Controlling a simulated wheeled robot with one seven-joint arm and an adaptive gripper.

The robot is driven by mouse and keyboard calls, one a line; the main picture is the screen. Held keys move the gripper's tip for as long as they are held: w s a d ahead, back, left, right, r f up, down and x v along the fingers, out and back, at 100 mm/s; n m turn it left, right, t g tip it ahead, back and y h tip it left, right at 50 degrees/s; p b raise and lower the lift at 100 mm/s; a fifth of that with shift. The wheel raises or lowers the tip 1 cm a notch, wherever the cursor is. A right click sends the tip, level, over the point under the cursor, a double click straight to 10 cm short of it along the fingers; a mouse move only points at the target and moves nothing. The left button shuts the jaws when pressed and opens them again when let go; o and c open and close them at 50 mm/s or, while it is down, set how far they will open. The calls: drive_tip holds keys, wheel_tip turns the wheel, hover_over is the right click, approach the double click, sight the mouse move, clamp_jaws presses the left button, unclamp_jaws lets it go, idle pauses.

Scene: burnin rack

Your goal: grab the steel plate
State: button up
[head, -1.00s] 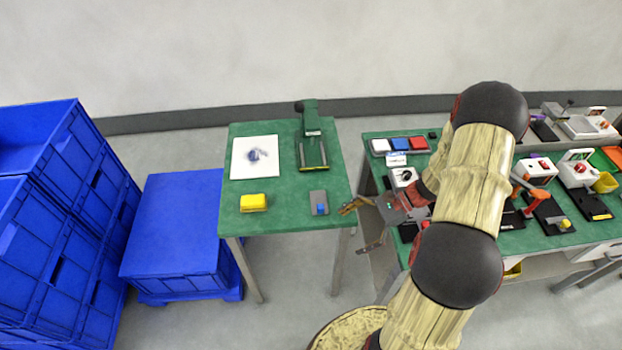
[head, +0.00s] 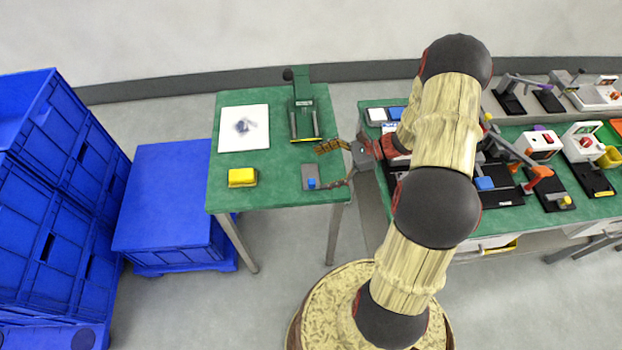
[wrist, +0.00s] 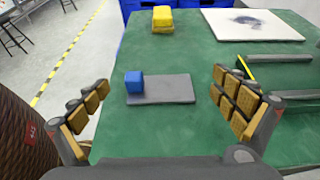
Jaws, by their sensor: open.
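The steel plate (head: 309,171) is a flat grey rectangle lying on the small green table, near its right front corner. A blue block (head: 311,183) sits on it at one end. In the wrist view the plate (wrist: 170,89) lies ahead of my gripper, with the blue block (wrist: 134,82) on its left end. My gripper (head: 333,165) is open and empty at the table's right edge, beside the plate. In the wrist view its padded fingers (wrist: 165,105) stand wide apart, one on each side of the plate in the picture, apart from it.
A yellow block (head: 242,177), a white sheet with a dark smudge (head: 257,112) and a green device (head: 303,100) share the table (head: 277,188). Blue crates (head: 170,205) stand at left. A crowded green bench (head: 522,212) stands at right.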

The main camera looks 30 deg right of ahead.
sight(310, 176)
drive_tip(key=x, duration=0.3)
drive_tip(key=shift+w+a+f+b, duration=0.1)
drive_tip(key=shift+a+f+b, duration=0.1)
drive_tip(key=shift+f+b, duration=0.15)
drive_tip(key=shift+r, duration=0.1)
drive_tip(key=shift+c, duration=1.4)
drive_tip(key=c, duration=1)
